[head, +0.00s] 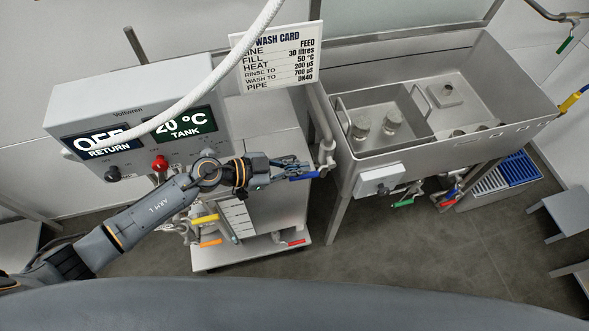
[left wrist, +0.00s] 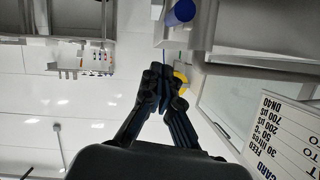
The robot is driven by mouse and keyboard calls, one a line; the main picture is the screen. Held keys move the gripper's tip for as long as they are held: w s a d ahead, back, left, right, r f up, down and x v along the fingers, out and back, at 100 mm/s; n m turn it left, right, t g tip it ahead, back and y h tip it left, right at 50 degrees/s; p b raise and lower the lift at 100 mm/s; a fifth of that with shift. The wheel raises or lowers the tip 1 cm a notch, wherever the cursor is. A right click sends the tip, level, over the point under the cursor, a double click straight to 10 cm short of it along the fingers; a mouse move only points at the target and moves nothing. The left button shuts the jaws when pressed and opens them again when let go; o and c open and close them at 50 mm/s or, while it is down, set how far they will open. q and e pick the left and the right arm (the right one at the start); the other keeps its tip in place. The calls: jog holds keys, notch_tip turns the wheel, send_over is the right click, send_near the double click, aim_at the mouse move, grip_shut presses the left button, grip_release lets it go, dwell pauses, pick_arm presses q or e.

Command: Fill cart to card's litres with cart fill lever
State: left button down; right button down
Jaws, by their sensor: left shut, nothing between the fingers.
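The wash card (head: 278,58) hangs at the top middle and reads feed line, fill 30 litres, heat 50 °C; it also shows upside down in the left wrist view (left wrist: 283,138). The cart (head: 262,120) stands below it, with a scale (head: 236,216) on its front, partly behind my arm. A blue-handled lever (head: 304,176) is at the cart's right side, just beside my left fingertips; whether they touch cannot be told. My left gripper (head: 300,165) is shut and empty; its fingers also show in the left wrist view (left wrist: 166,82). No label marks the fill lever.
The cart's control box (head: 120,105) shows OFF return and 20 °C tank, with a red knob (head: 160,163). Yellow (head: 205,219), orange (head: 210,243) and red (head: 296,242) handles sit low on the cart. A steel tank (head: 440,150) stands right. A white hose (head: 215,75) crosses in front.

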aim_at(295, 178)
pick_arm(q)
jog(key=f, duration=0.2)
jog(key=shift+w+a+f+b, duration=0.2)
jog(key=shift+a+f+b, duration=0.05)
jog(key=shift+f+b, duration=0.15)
jog(key=shift+w+a+f, duration=0.1)
jog(key=shift+a+f, duration=0.1)
jog(key=shift+f, duration=0.35)
